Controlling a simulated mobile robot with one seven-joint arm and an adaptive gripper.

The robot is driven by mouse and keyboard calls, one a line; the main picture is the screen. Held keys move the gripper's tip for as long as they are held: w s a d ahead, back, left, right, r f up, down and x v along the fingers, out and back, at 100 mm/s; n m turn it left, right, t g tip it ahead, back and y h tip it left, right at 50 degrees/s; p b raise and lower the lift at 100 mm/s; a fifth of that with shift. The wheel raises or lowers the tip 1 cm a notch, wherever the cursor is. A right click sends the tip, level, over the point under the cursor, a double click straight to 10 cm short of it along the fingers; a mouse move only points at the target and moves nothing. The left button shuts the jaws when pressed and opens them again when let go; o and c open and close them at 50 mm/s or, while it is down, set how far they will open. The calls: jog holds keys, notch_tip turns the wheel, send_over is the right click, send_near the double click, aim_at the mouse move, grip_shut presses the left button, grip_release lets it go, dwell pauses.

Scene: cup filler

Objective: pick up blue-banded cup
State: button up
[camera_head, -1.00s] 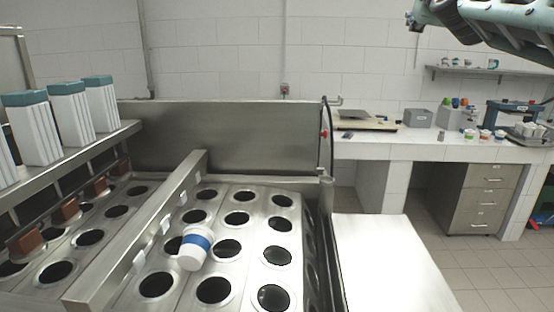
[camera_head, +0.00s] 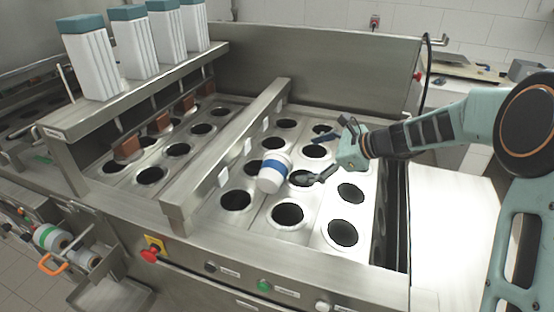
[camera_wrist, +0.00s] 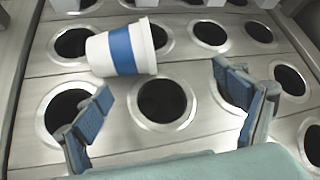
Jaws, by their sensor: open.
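The blue-banded cup (camera_head: 273,173) is white with a wide blue band. It lies tilted on its side on the steel plate of round holes, left of my gripper in the head view. In the wrist view the cup (camera_wrist: 122,50) lies across the plate above a hole, its narrow end to the left and wide end to the right. My gripper (camera_head: 318,156) is open and empty over the holes, with the cup a little beyond its fingertips. In the wrist view its two blue-padded fingers (camera_wrist: 166,88) are spread apart, and the cup is ahead and to the left of centre.
A raised steel divider bar (camera_head: 232,150) runs along the plate left of the cup. White containers with teal lids (camera_head: 127,40) stand on a shelf at the left. A steel back panel (camera_head: 330,65) closes the far side. A pale side surface (camera_head: 455,225) lies right of the machine.

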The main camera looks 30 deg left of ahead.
aim_at(276, 167)
jog(key=s+a+g+y, duration=0.1)
jog(key=s+a, duration=0.1)
jog(key=s, duration=0.1)
jog(key=s+a+g+y, duration=0.1)
jog(key=shift+s+a+g+y, duration=0.3)
jog(key=shift+s, duration=0.1)
jog(key=shift+s+a+f, duration=0.1)
jog(key=shift+s+a, duration=0.1)
jog(key=shift+a, duration=0.15)
jog(key=p+x, duration=0.1)
jog(key=x, duration=0.9)
jog(key=shift+w+f, duration=0.15)
jog(key=shift+f, duration=0.05)
jog(key=c, duration=0.8)
